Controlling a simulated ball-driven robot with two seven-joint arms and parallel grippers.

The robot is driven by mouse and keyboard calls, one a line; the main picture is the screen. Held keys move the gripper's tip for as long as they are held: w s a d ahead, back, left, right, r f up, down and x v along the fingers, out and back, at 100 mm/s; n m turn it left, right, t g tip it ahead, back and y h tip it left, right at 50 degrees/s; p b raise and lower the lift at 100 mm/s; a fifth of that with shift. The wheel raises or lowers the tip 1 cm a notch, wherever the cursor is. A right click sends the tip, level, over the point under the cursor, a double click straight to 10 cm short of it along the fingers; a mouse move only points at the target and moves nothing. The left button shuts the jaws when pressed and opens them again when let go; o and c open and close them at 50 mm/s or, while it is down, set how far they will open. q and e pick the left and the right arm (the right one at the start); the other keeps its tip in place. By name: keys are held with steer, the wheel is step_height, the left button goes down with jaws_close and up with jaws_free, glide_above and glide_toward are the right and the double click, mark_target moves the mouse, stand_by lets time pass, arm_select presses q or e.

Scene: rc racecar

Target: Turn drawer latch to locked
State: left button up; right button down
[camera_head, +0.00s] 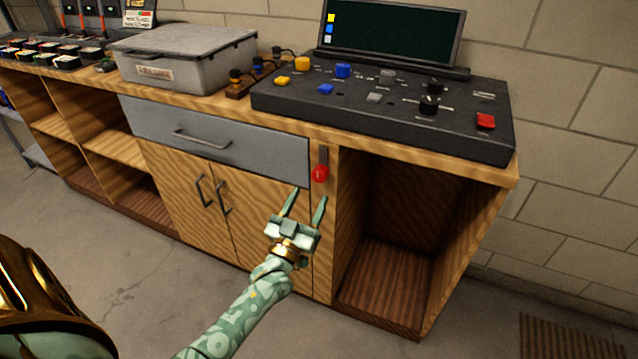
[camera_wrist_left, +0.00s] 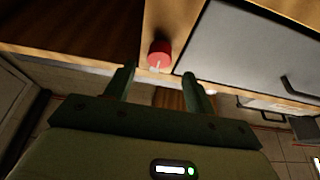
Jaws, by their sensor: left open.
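The drawer latch is a red knob (camera_head: 320,173) on a dark plate, on the wooden post just right of the grey drawer (camera_head: 225,140). The drawer looks shut. My left gripper (camera_head: 307,200) is open and empty, its two fingers pointing up toward the knob from just below it. In the left wrist view the red knob (camera_wrist_left: 160,53) shows beyond and between the open fingertips (camera_wrist_left: 160,78), apart from them. A small pale mark shows on the knob's lower edge there. The grey drawer front (camera_wrist_left: 250,50) lies to its right in that view. My right gripper is not in view.
A black control console (camera_head: 385,115) with coloured knobs and a screen stands on the bench top above. A grey lidded box (camera_head: 185,60) sits left of it. Below are cupboard doors (camera_head: 210,200) and an open compartment (camera_head: 390,260) right of the post.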

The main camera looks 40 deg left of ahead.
mark_target(318, 179)
arm_select(q)
steer(key=b+x, duration=0.1)
steer(key=x, duration=0.5)
steer(key=c, duration=1)
